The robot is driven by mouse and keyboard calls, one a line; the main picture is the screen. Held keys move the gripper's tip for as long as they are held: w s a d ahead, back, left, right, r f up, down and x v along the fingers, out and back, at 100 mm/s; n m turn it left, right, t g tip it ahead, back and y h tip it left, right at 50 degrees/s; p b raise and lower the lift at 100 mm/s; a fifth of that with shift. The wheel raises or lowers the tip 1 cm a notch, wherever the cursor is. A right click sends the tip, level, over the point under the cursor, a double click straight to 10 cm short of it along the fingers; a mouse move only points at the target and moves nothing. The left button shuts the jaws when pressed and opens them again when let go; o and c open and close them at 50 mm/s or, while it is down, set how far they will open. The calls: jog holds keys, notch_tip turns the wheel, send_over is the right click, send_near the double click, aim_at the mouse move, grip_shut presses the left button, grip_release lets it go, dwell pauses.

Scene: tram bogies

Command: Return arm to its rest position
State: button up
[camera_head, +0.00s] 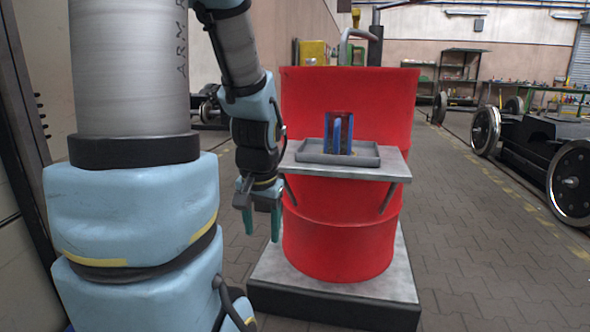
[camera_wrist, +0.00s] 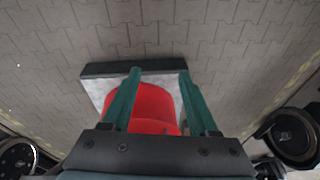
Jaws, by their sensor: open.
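My gripper (camera_head: 262,222) hangs from my blue and grey arm, fingers pointing down, just left of the red barrel (camera_head: 340,232) in the head view. In the wrist view the two green fingers of my gripper (camera_wrist: 158,82) stand apart with nothing between them. The red barrel (camera_wrist: 153,108) shows below and beyond them. A grey tray (camera_head: 368,160) rests on a shelf (camera_head: 397,172) fixed to the barrel's front. A blue and dark object (camera_head: 339,133) stands upright in the tray, apart from my gripper.
The barrel stands on a low platform (camera_head: 400,268) with a dark front edge. Wheel sets (camera_head: 572,182) on a dark frame stand at the right. Shelving (camera_head: 460,75) is at the back. The paved floor (camera_head: 465,235) between barrel and wheels is clear.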

jog(key=s+r+n+p, duration=0.2)
jog(key=s+r+p, duration=0.1)
jog(key=r+p, duration=1.5)
jog(key=shift+n+g+h+p, duration=0.3)
jog(key=shift+g+p, duration=0.1)
jog(key=shift+p, duration=0.45)
